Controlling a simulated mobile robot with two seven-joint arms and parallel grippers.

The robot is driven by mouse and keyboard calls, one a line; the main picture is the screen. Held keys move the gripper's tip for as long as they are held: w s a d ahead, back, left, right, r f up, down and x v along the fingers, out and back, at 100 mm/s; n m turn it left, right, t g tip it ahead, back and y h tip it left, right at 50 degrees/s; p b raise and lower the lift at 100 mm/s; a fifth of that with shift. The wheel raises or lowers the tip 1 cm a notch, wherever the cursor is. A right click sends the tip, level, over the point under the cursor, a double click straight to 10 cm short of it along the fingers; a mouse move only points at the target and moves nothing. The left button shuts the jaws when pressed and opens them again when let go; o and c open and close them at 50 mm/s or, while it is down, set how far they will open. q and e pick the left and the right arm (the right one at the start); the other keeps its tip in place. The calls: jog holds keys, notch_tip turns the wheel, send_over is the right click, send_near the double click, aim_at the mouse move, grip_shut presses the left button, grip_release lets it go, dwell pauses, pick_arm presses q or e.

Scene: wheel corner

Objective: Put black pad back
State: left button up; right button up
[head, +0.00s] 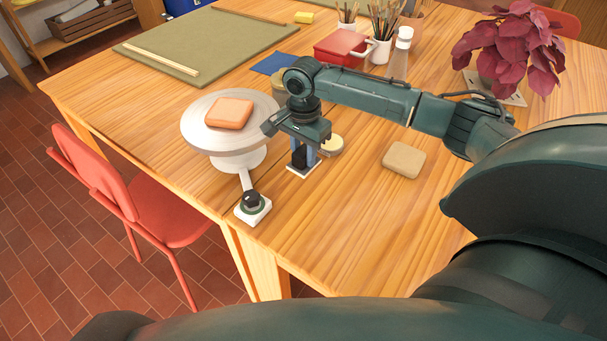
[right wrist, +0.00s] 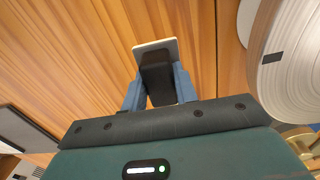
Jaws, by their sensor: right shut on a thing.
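My right gripper (head: 303,150) points down over the table, just right of the potter's wheel (head: 190,128). Its blue fingers are shut on the black pad (right wrist: 157,75), a dark block with a pale square plate at its far end. The pad also shows in the head view (head: 301,160), upright below the fingers, with its pale plate at or close to the tabletop; I cannot tell if it touches. An orange block (head: 229,113) lies on the wheel's disc. A white base with a round dark knob (head: 252,203) sits at the table's near edge, joined to the wheel. My left gripper is not seen.
A red box (head: 343,48), brush cups and a red-leaved plant (head: 505,45) are farther back. The wooden table's front right is clear.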

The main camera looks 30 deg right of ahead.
aim_at(304, 168)
jog(key=shift+f, duration=0.95)
notch_tip(304, 168, down, 3)
jog(key=shift+f+p, duration=0.1)
jog(key=shift+p, duration=0.55)
jog(key=shift+f, duration=0.5)
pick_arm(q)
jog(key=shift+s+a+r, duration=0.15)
pick_arm(e)
jog(key=shift+f, duration=0.2)
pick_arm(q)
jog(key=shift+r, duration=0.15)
pick_arm(e)
jog(key=o, duration=0.9)
jog(key=shift+o, duration=0.2)
